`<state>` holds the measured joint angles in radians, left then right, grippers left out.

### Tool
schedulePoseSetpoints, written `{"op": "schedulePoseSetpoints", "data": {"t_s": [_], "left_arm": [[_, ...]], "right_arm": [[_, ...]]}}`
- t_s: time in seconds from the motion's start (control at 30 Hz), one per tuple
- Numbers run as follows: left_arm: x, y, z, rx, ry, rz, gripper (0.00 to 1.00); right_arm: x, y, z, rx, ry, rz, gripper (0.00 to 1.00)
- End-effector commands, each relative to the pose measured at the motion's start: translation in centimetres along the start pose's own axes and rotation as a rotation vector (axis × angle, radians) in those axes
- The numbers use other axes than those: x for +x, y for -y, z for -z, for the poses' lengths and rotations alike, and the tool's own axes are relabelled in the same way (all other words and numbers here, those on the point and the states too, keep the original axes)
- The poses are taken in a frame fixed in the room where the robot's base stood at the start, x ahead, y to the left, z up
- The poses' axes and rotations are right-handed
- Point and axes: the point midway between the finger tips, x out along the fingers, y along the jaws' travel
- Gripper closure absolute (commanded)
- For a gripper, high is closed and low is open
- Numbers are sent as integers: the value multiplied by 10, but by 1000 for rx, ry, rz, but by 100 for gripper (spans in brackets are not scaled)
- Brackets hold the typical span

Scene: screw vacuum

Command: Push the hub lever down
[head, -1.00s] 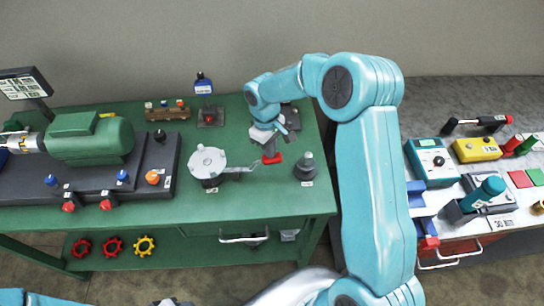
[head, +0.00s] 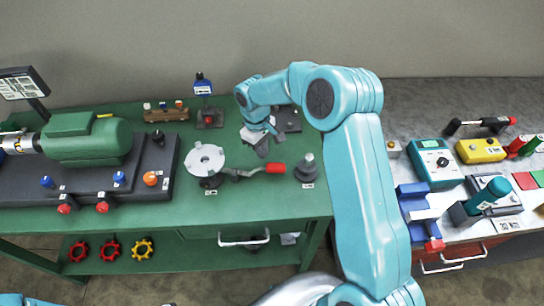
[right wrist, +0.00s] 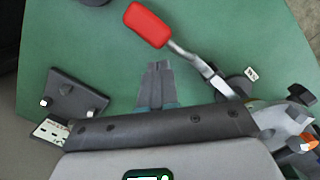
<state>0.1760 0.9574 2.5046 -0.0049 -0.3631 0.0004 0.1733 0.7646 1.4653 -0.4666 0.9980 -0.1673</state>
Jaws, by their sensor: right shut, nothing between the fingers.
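The hub (head: 206,160) is a pale round disc on a dark base on the green bench. Its lever (head: 238,175) runs to the right and ends in a red handle (head: 275,168). The red handle also shows at the top of the right wrist view (right wrist: 147,25), with the metal lever arm (right wrist: 205,75) running down right from it. My right gripper (head: 262,151) is shut and empty, just behind and left of the handle. In the right wrist view its fingertips (right wrist: 157,66) point at the handle, with a visible gap. My left gripper is out of view.
A grey cone-shaped part (head: 308,168) stands right of the handle. A dark block (head: 287,119) lies behind my gripper. A green motor (head: 88,143) is on the left. The bench front (head: 240,205) is clear. A second bench with tools and a multimeter (head: 435,165) stands right.

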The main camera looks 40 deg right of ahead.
Motion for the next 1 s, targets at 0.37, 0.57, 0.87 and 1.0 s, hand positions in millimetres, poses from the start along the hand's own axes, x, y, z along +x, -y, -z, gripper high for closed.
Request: {"op": "schedulePoseSetpoints", "data": {"t_s": [0.37, 0.57, 0.87, 1.0], "left_arm": [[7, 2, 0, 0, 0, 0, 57], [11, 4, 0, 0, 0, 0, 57], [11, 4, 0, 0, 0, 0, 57], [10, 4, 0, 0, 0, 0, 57]], "right_arm": [[-38, -1, 2, 1, -6, -3, 100], [-88, 0, 1, 1, -5, -2, 100], [-148, 0, 2, 0, -2, -1, 100], [-160, 0, 1, 0, 0, 0, 100]]}}
